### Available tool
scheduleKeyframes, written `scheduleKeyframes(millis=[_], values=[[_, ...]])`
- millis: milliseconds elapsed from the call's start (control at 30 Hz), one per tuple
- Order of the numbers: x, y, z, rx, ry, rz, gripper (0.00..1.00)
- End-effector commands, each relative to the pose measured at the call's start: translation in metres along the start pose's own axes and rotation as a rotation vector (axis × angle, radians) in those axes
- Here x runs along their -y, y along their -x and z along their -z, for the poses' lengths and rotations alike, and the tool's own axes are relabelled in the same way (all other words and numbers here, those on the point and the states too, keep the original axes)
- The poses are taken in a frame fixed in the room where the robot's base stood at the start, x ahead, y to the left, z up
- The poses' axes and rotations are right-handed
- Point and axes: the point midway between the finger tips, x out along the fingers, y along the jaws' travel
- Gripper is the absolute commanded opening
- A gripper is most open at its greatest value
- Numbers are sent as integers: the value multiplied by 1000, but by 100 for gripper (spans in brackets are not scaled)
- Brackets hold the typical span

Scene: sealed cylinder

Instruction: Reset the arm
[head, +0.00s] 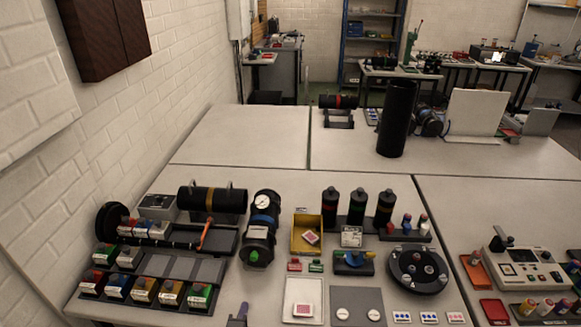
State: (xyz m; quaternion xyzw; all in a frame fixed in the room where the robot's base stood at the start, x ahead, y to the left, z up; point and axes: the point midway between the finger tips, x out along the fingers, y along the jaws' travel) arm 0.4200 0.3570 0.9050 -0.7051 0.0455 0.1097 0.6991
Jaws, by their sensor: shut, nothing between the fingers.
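A small grey-violet piece at the bottom edge, left of centre, appears to be the tip of my gripper (242,311). It looks shut and empty, and the rest of my arm is below the frame. It is in front of the near table, left of a white tray (291,318). A black cylinder with a gauge (261,225) lies farther back. A black cylinder with a gold band (228,200) rests in a holder at the left.
Several coloured bins (145,291) stand at the left front. A yellow tray (318,218), upright black bottles (358,207) and a round black dish (419,270) are at centre. A tall black tube (397,120) stands on the far table. The back left tabletop (245,135) is clear.

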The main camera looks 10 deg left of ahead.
Motion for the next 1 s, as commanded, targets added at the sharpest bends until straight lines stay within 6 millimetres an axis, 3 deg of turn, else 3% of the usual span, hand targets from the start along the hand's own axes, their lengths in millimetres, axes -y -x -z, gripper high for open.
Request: scheduleKeyframes(millis=[167, 300, 467, 700, 1000], values=[[15, -9, 28, -112, -124, -8, 0], [40, -17, 85, -348, -399, -13, 0], [65, -10, 161, -682, -802, 23, 0], [88, 27, 245, -1149, -1396, 179, 0], [117, 84, 300, -1654, -2109, 562, 0]])
